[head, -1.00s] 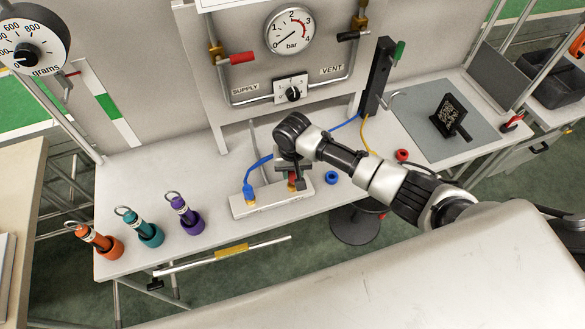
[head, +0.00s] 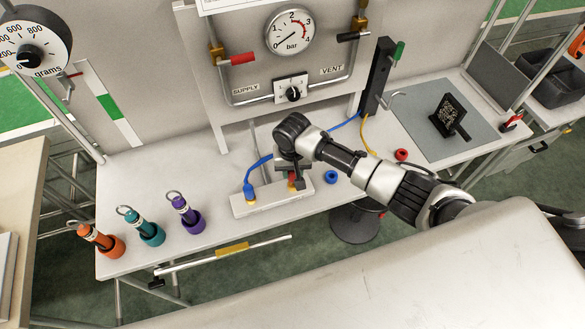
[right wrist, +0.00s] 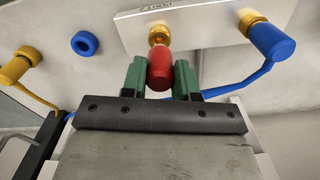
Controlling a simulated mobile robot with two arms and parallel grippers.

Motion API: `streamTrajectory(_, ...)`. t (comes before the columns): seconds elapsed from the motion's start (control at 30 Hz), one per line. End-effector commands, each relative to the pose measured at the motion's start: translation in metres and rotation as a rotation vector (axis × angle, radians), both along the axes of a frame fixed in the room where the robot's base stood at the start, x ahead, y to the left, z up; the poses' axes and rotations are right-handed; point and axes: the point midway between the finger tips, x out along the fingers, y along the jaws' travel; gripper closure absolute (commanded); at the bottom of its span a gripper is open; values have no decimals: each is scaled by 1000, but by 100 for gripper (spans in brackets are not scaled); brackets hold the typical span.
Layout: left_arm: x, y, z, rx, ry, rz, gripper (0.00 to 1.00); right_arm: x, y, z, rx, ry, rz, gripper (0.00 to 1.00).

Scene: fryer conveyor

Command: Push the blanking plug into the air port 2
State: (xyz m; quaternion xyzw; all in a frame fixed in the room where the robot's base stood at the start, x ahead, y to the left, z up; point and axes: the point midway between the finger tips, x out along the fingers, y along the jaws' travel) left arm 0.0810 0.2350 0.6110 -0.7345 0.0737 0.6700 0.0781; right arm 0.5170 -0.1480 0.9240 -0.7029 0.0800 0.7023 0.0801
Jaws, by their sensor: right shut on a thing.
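The red blanking plug (right wrist: 160,68) is between the green fingers of my right gripper (right wrist: 160,78), which is shut on it. The plug's far end meets a brass port (right wrist: 158,35) on the white manifold block (right wrist: 190,18). I cannot tell how deep it sits. In the head view my right gripper (head: 292,182) is over the right half of the block (head: 250,207) and hides most of the plug. A blue hose connector (head: 249,191) stands on the block's left port; it also shows in the right wrist view (right wrist: 270,40). My left gripper is not in view.
A blue ring (head: 331,177) and a red ring (head: 401,155) lie right of the block. A gauge panel (head: 290,32) rises behind. Blue and yellow hoses run nearby.

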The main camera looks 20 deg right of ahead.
Motion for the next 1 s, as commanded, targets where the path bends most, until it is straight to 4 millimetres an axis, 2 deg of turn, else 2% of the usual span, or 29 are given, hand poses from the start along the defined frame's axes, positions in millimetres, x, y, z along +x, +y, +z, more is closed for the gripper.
streamTrajectory(1.0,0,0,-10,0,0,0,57,0,0,-17,-1,0,0,99)
